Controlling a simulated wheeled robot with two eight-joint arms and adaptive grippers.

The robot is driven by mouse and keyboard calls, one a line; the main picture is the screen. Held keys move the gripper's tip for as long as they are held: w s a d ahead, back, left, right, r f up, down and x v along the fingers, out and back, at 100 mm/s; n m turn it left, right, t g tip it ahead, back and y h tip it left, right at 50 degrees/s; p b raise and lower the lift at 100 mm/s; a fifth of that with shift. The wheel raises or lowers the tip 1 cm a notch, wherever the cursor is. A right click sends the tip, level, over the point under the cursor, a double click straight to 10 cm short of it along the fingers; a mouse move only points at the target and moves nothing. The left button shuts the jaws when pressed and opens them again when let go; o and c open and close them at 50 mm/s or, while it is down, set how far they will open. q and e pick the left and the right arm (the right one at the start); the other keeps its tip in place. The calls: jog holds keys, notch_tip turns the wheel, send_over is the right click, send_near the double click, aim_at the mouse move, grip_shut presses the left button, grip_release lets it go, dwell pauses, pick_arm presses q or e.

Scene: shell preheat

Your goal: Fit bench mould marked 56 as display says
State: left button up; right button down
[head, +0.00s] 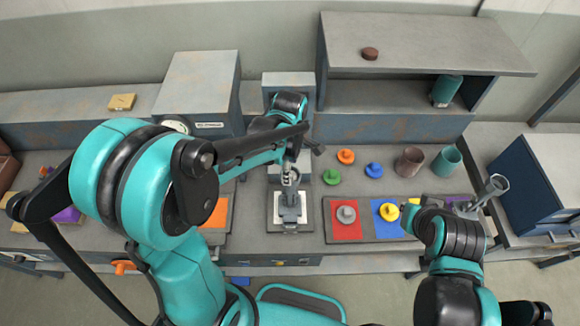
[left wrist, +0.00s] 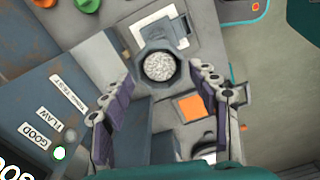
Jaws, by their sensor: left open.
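My left gripper (head: 290,178) is above the small bench machine (head: 277,222) in the middle of the bench. In the left wrist view its jaws (left wrist: 163,98) are spread with nothing between them. Beyond the fingertips is a dark holder with a round, grainy grey face (left wrist: 160,67). Knobbed pieces in orange (head: 346,156), green (head: 332,176) and blue (head: 374,170) stand on the bench. A grey one (head: 346,214) sits on a red square and a yellow one (head: 389,211) on a blue square. No 56 is readable. My right gripper (head: 484,194) is over the bench's right side, its jaws unclear.
A brown cup (head: 410,161) and teal cup (head: 447,161) stand near my right gripper. A shelf (head: 425,45) overhangs the back; a blue cabinet (head: 535,185) is right.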

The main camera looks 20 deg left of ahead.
pick_arm(q)
notch_tip(320, 180, up, 12)
dwell(0.6)
dwell(0.5)
